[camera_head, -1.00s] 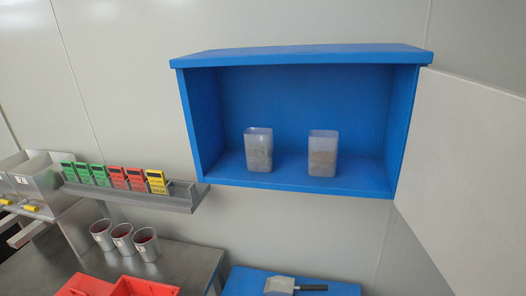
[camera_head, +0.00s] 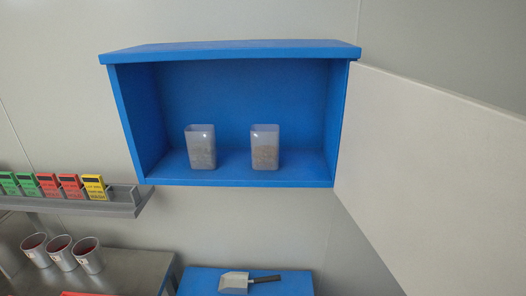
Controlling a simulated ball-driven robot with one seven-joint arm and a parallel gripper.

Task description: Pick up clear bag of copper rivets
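Two clear, translucent containers stand upright and apart in an open blue cabinet. The left container (camera_head: 200,147) holds greyish small pieces. The right container (camera_head: 265,147) holds browner, copper-toned small pieces in its lower part. Their contents are too small to make out, and I cannot tell for sure whether either is a bag. My gripper is not in view.
The blue cabinet (camera_head: 230,90) hangs on the wall, its pale door (camera_head: 430,170) swung open to the right. Below are a blue surface (camera_head: 205,284) with a scoop (camera_head: 236,282), a metal table (camera_head: 135,268) with metal cups (camera_head: 61,252), and a rail (camera_head: 125,204) with coloured cards (camera_head: 95,187).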

